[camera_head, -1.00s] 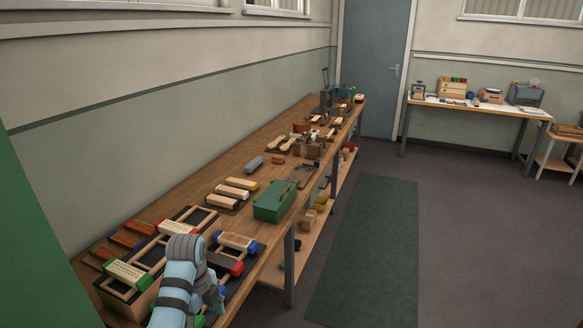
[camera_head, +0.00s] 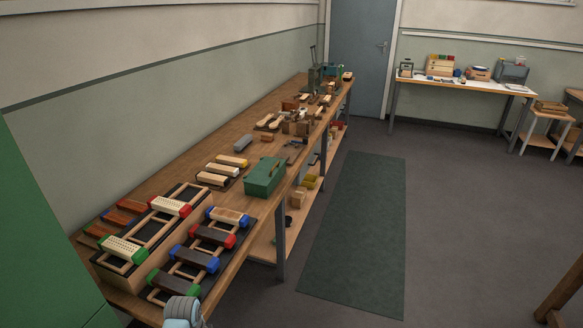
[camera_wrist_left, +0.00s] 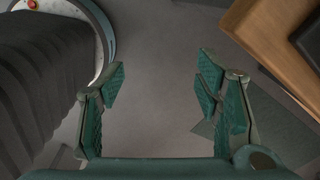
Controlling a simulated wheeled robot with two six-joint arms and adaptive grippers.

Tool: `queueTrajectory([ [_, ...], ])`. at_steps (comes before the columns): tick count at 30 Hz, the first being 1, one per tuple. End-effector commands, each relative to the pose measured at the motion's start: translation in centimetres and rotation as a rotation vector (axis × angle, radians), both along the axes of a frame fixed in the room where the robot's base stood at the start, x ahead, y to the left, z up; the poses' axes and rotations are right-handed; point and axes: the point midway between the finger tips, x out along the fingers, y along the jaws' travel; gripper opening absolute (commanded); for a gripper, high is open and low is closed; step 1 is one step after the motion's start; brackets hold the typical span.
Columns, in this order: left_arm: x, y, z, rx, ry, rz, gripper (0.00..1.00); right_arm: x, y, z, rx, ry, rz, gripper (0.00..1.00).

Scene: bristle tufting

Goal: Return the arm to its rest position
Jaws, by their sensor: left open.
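My left arm shows in the head view only as a pale blue rounded link at the bottom edge, by the near end of the workbench (camera_head: 232,195). My left gripper (camera_wrist_left: 155,85) shows in the left wrist view with its two green fingers wide apart. Nothing is between the fingers, only grey floor (camera_wrist_left: 155,50) below them. The bench corner (camera_wrist_left: 285,40) is at the upper right of that view, apart from the gripper. My right gripper is in neither view.
Brush blocks with coloured end caps (camera_head: 190,259) sit in wooden racks on the near bench. A green box (camera_head: 265,177) stands beyond them. A dark green mat (camera_head: 355,230) lies on the open floor to the right. A second table (camera_head: 465,84) stands at the back.

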Motion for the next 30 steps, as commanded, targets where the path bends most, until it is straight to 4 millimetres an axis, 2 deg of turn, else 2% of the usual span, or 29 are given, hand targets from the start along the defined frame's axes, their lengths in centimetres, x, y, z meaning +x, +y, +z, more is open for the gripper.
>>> queueTrajectory([
  [1, -1.7, 0.2, -2.4, 0.002, 0.005, 0.068, 0.58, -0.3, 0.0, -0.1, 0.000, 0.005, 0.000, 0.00],
  [5, -7.6, 0.8, -9.2, 0.007, -0.012, 0.329, 0.58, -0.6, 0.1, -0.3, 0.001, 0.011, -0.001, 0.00],
  [6, -10.0, 1.0, -11.3, 0.007, -0.021, 0.420, 0.58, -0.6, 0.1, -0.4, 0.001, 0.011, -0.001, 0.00],
  [8, -13.6, 1.3, -14.1, 0.006, -0.035, 0.556, 0.58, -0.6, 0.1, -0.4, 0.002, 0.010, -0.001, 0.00],
  [9, -16.3, 1.5, -15.8, 0.005, -0.043, 0.645, 0.58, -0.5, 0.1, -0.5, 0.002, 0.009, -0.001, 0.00],
  [11, -20.3, 1.8, -18.0, 0.002, -0.058, 0.775, 0.58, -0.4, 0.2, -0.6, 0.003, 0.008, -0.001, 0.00],
  [13, -25.2, 2.0, -19.9, -0.007, -0.074, 0.924, 0.58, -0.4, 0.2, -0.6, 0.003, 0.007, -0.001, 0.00],
  [15, -29.6, 2.2, -21.2, -0.017, -0.091, 1.055, 0.58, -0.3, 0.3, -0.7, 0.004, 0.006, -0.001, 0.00],
  [18, -34.4, 2.3, -22.0, -0.031, -0.107, 1.195, 0.58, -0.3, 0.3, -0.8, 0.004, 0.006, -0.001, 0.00],
  [20, -36.2, 2.4, -22.1, -0.039, -0.116, 1.252, 0.58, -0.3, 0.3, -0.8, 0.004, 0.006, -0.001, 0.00],
  [22, -37.3, 3.8, -22.2, -0.043, -0.123, 1.289, 0.58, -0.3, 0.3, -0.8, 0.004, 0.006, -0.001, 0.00],
  [30, -37.6, 3.9, -22.2, -0.044, -0.124, 1.297, 0.58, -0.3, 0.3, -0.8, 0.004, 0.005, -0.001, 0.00],
])
